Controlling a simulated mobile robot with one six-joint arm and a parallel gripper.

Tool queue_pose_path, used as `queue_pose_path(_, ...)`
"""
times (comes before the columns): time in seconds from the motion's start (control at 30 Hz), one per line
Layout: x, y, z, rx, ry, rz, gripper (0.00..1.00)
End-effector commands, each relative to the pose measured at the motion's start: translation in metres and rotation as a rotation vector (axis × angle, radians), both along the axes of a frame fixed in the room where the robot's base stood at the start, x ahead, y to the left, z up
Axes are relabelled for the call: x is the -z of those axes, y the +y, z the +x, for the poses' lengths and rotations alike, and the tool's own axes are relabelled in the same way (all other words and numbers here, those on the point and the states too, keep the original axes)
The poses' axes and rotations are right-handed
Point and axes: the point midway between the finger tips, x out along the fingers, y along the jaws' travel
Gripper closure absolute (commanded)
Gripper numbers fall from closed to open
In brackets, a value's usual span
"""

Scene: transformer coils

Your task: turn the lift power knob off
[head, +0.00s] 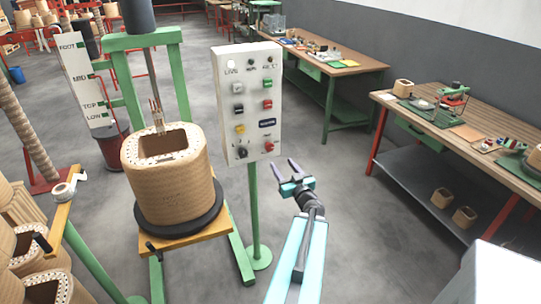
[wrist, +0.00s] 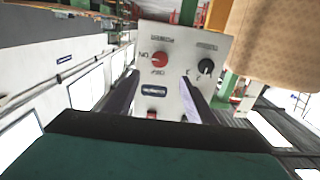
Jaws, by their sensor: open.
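The control panel (head: 252,104) is a pale upright box on a green post, with several buttons, lamps and knobs. At its lower edge are a red knob (head: 269,146) and a black knob (head: 241,152). The wrist view shows the panel upside down, with the red knob (wrist: 160,60) and the black knob (wrist: 205,67). Their labels are too small to read, so I cannot tell which is the lift power knob. My gripper (head: 282,163) is open and empty, right of and below the panel's lower edge. In the wrist view its fingertips (wrist: 160,77) point at the panel, apart from the red knob.
A large wound coil (head: 172,183) stands on a stand left of the panel. A green post (head: 254,210) carries the panel. A bench with tools (head: 485,120) is at right, another bench (head: 335,62) behind. The grey floor between is clear.

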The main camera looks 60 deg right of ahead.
Motion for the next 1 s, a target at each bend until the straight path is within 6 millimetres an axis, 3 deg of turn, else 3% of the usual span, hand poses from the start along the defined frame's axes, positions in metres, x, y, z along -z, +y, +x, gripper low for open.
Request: queue_pose_path(1.0,0.003,-0.019,0.025,0.0,0.001,-0.001,0.5)
